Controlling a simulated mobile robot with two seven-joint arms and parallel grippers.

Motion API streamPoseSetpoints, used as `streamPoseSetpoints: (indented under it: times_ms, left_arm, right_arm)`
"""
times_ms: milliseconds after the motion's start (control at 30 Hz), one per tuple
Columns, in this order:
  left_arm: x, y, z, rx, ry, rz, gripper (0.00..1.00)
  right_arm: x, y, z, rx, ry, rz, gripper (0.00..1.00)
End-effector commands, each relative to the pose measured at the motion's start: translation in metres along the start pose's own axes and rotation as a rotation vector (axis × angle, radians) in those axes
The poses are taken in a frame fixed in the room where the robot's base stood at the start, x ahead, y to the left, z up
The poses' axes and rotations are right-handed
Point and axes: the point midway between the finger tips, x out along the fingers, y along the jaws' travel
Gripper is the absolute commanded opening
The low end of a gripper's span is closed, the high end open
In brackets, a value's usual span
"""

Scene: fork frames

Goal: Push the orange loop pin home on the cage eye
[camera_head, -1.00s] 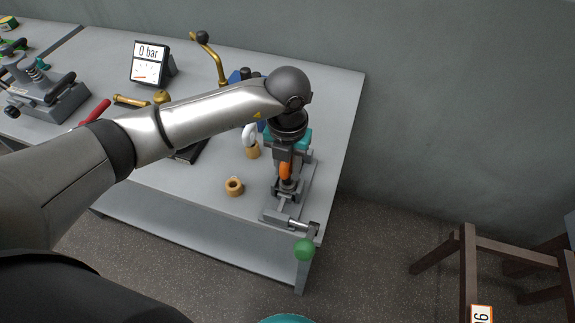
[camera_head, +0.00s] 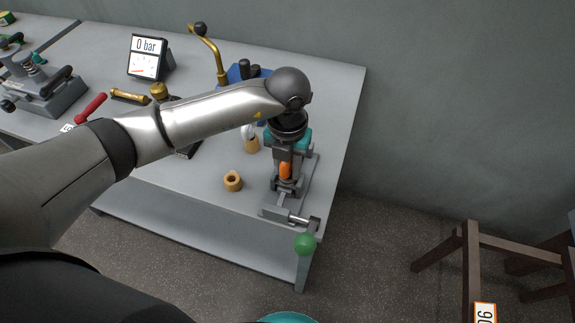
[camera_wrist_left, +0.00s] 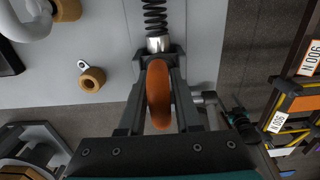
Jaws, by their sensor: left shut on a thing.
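The orange loop pin (camera_head: 285,170) is between the fingers of my left gripper (camera_head: 286,180), which points down over a grey fixture (camera_head: 275,211) at the table's front right. In the left wrist view the orange loop (camera_wrist_left: 158,95) fills the gap between the dark fingers, and my left gripper (camera_wrist_left: 158,62) is shut on it. Beyond the fingertips, a silver collar (camera_wrist_left: 158,44) and a black coil spring (camera_wrist_left: 155,16) line up with the loop. I cannot make out the cage eye, nor how deep the pin sits. My right gripper is not in view.
A wooden ring (camera_head: 233,181) lies left of the fixture, and a white loop on a wooden collar (camera_head: 251,145) stands behind it. A gauge (camera_head: 151,58) reads 0 bar.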

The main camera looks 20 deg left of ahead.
Motion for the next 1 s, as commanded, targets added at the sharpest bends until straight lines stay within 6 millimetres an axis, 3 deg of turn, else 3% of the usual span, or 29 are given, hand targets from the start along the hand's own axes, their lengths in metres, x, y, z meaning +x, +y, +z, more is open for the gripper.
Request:
streamPoseSetpoints:
  times_ms: [1000]
  left_arm:
    - [-0.036, 0.000, 0.000, 0.000, 0.000, 0.000, 0.00]
  right_arm:
    - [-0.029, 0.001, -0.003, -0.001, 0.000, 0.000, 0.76]
